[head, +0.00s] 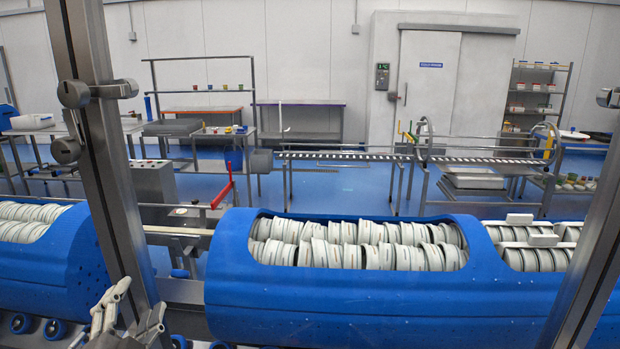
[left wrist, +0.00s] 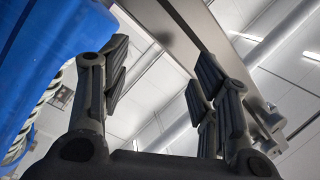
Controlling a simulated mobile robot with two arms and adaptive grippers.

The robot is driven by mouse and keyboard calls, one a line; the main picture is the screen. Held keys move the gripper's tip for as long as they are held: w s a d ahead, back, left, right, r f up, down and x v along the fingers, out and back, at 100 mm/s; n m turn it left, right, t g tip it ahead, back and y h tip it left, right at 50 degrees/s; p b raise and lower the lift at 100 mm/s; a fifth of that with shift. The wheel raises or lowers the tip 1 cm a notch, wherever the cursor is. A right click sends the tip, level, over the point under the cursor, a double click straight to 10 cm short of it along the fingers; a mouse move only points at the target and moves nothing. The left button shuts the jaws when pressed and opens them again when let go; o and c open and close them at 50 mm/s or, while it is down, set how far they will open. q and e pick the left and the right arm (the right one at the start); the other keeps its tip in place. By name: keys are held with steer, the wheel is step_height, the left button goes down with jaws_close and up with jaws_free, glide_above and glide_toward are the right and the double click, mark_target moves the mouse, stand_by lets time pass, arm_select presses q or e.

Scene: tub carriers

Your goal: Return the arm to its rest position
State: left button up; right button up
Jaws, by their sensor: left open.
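My left gripper (head: 132,308) is at the lower left of the head view, close to a grey metal post (head: 104,150). In the left wrist view the same gripper (left wrist: 160,92) points upward with its dark fingers spread wide and nothing between them. A blue tub carrier (head: 350,308) filled with rows of white tubs (head: 360,245) lies to the right of the gripper, apart from it in the head view. My right gripper is not in view.
Another blue carrier (head: 40,255) with white tubs lies at the left. A second grey post (head: 590,235) slants at the right edge. Steel tables, a roller conveyor (head: 340,156) and a door (head: 425,85) stand behind. Blue floor between them is partly clear.

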arm_select(q)
steer(key=s+f+n+g, duration=0.2)
steer(key=f+g, duration=0.1)
steer(key=f, duration=0.4)
steer(key=s+f+n+g, duration=0.1)
steer(key=s+f+g, duration=0.15)
steer(key=f, duration=0.35)
steer(key=s+d+f+n+g+h, duration=0.2)
steer(key=s+d+f+g, duration=0.25)
steer(key=s+f, duration=0.55)
steer(key=s+d+f+n+g+h, duration=0.15)
steer(key=s+d+f+g, duration=0.3)
steer(key=s+f, duration=0.45)
step_height(320, 180, down, 26)
steer(key=s+g, duration=0.2)
steer(key=s+a+f, duration=0.1)
steer(key=s+f, duration=0.6)
steer(key=s, duration=0.1)
steer(key=s+a+f+g, duration=0.1)
steer(key=s+a+f, duration=0.1)
steer(key=s+f, duration=0.6)
steer(key=shift+s+a, duration=0.25)
steer(key=shift+a, duration=0.05)
